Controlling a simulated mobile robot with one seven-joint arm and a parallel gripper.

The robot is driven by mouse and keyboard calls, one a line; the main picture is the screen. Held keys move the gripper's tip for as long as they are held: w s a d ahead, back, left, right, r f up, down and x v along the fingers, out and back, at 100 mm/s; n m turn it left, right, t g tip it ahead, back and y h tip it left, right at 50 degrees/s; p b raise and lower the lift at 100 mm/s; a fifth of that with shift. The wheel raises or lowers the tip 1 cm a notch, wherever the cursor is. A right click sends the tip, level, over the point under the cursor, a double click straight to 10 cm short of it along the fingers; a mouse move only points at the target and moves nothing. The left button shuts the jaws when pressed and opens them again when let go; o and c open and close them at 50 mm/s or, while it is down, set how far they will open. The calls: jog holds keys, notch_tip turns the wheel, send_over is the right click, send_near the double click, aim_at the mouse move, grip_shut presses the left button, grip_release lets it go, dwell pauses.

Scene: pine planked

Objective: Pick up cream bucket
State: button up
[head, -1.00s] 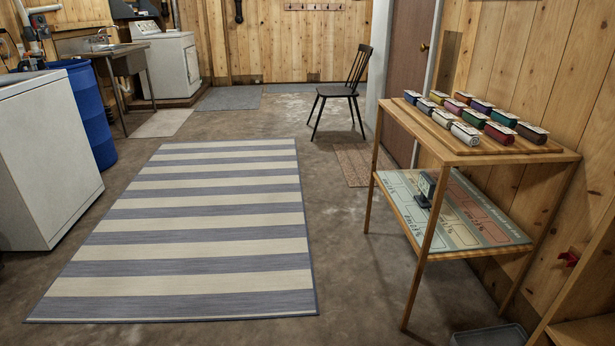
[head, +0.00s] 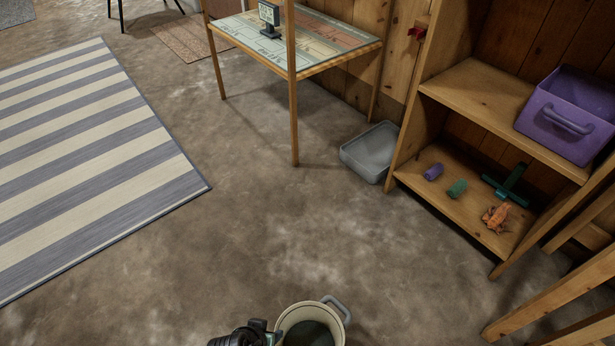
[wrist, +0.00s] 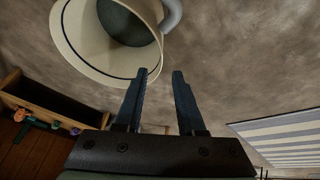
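The cream bucket (head: 297,312) stands at the bottom edge of the head view, its near part cut off. It has a dark inside and a grey handle at its upper right. In the wrist view the bucket (wrist: 85,50) fills the upper left, with a dark line near its rim. My gripper (head: 264,327) is at the left side of the bucket in the head view. In the wrist view its two fingers (wrist: 159,74) are apart, with floor showing between them. The rim comes close to the left fingertip; I cannot tell whether they touch.
A wooden shelf at right holds a purple bin (head: 562,120) and, lower down, small toys including an orange figure (head: 496,217). A grey tub (head: 371,152) sits by it. Floor between bucket and striped rug (head: 95,160) is clear.

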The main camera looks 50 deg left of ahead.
jog(key=b+x, duration=0.4)
jog(key=x, duration=0.1)
jog(key=b+x, duration=0.2)
jog(key=x, duration=0.1)
jog(key=shift+s+d+f, duration=0.2)
jog(key=shift+s+f, duration=0.05)
jog(key=shift+w+f+b, duration=0.2)
jog(key=shift+f+b, duration=0.1)
jog(key=shift+b, duration=0.2)
jog(key=shift+r, duration=0.1)
grip_shut()
dwell(0.8)
